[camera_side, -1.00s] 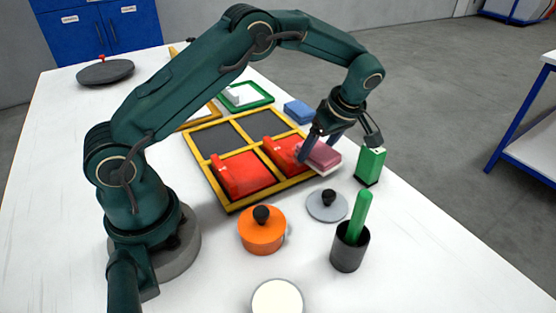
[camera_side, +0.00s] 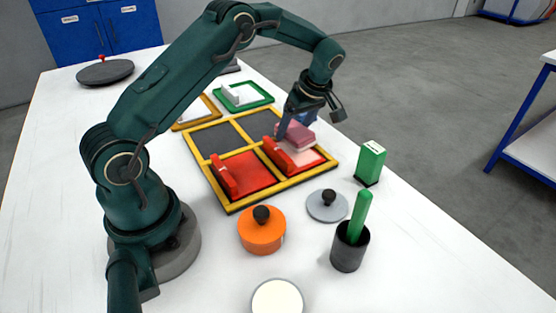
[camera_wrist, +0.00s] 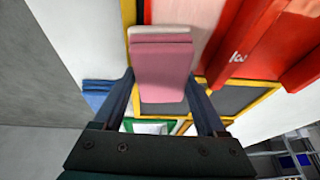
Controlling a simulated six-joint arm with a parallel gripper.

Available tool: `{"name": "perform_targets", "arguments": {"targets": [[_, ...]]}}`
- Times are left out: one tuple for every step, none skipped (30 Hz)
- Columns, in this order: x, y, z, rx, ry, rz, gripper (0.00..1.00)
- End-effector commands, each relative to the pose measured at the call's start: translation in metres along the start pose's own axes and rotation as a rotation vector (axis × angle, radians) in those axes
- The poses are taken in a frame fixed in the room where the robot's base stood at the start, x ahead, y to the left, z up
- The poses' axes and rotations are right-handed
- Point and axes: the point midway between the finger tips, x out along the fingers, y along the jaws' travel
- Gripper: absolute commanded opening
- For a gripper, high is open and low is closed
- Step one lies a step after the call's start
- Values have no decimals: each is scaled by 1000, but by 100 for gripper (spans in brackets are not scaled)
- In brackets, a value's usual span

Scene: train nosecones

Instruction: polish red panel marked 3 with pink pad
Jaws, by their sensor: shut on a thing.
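My gripper (camera_side: 294,127) is shut on the pink pad (camera_side: 296,137), above the far part of the right-hand red panel (camera_side: 279,157). In the wrist view the pad (camera_wrist: 163,75) sits between my two fingers (camera_wrist: 163,80), with a paler layer along its far edge. A pale pink area (camera_side: 312,158) shows on that panel beside the pad. In the wrist view the panel's raised red bar (camera_wrist: 240,45) carries a white mark that looks like a sideways 3. I cannot tell whether the pad touches the panel. Another red panel (camera_side: 249,173) lies to the left.
A yellow frame (camera_side: 262,197) holds the panels; its back cells are dark. A green block (camera_side: 370,163), grey lid (camera_side: 327,205), orange pot (camera_side: 262,235) and black cup (camera_side: 349,248) stand nearby. A green tray (camera_side: 245,96) lies behind, and blue blocks (camera_wrist: 97,95) show in the wrist view.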

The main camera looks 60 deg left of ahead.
Motion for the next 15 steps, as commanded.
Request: {"name": "perform_targets", "arguments": {"targets": [[2, 0, -5, -3, 0, 0, 29], [3, 0, -7, -2, 0, 0, 29], [5, 0, -11, -3, 0, 0, 29], [4, 0, -12, -5, 3, 2, 29], [3, 0, -6, 0, 2, 2, 29], [1, 0, -2, 1, 2, 3, 29], [0, 0, 0, 1, 1, 2, 29], [-1, 0, 3, 2, 1, 2, 29], [-3, 0, 6, 2, 1, 2, 29], [-4, 0, 9, 2, 1, 2, 29], [-5, 0, 12, 2, 1, 2, 29], [-6, 0, 15, 2, 1, 1, 29], [-7, 0, 17, 2, 1, 2, 29], [-8, 0, 20, 2, 1, 2, 29], [-10, 0, 23, 1, 1, 2, 29]]}}
